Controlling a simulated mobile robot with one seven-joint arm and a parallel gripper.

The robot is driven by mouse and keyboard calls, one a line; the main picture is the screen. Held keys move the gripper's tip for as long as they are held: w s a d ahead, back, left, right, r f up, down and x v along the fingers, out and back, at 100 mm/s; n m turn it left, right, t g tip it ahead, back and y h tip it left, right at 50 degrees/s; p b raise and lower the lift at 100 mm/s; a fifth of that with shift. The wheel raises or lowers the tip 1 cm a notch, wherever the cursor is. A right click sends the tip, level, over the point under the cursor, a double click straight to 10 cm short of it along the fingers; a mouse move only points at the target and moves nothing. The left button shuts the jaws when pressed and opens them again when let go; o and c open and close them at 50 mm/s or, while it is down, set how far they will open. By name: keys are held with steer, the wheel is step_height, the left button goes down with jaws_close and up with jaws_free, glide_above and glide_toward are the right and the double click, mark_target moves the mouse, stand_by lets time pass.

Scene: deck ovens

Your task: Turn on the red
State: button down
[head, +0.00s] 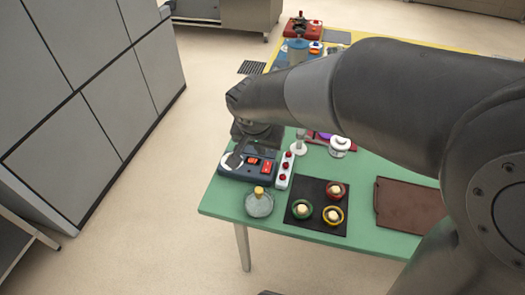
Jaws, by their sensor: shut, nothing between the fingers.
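A dark blue-grey device (261,178) sits near the left edge of the green table, with a white disc (225,160) on its left and red switches (266,167) on its top. A white strip with several red buttons (285,169) stands just right of it. A red machine (296,32) stands on the far yellow table. My gripper (236,159) points down over the left part of the device, close to the white disc. It is shut and empty. My wrist hides part of the device's back, and contact cannot be told.
A glass jar with a yellow lid (259,207) stands at the front. A black mat (308,226) carries red, green and yellow pots. A brown tray (407,205) lies right. A white-topped stand (340,144) is behind. Grey cabinets (90,90) fill the left; floor between is clear.

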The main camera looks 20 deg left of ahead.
mark_target(268, 163)
stand_by(0.3)
steer(key=shift+w+r+t, duration=0.2)
steer(key=shift+w+t, duration=0.1)
steer(key=shift+w, duration=0.5)
steer(key=x, duration=1.4)
